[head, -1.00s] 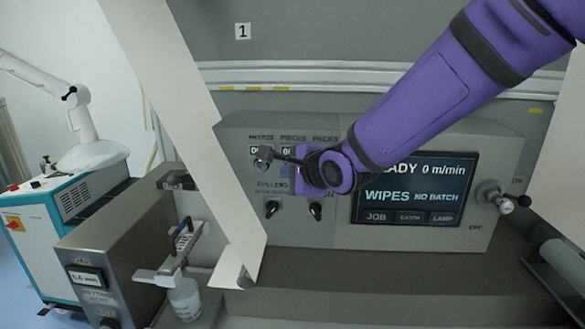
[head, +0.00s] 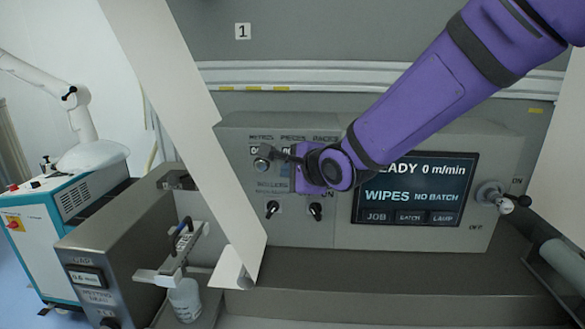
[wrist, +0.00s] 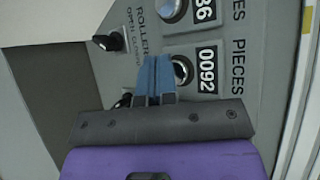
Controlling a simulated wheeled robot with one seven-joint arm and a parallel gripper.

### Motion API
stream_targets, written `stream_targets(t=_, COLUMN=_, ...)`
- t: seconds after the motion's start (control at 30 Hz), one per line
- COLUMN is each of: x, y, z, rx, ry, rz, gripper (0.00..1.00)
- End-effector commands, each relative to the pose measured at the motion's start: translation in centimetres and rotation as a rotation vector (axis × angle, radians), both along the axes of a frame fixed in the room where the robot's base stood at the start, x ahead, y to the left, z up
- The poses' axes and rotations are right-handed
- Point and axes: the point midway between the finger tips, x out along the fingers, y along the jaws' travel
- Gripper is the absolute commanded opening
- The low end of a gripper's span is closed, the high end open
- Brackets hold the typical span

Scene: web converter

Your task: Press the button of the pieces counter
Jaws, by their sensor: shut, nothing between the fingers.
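In the head view, my gripper (head: 272,156) is in front of the panel, reaching left across the counter row. It hides the pieces counter and its button there.
The metres button (head: 262,165) is just left of the pieces column. Two black selector knobs (head: 271,209) (head: 315,211) sit below. A display (head: 415,190) reads 0 m/min to the right.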

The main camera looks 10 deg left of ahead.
Motion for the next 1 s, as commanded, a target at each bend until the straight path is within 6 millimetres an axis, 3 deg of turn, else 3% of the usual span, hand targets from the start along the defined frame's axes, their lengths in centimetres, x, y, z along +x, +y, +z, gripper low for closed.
stream_targets(t=1.0, x=1.04, y=0.08, z=0.02, rx=0.000, ry=0.000, rz=0.000, gripper=0.00)
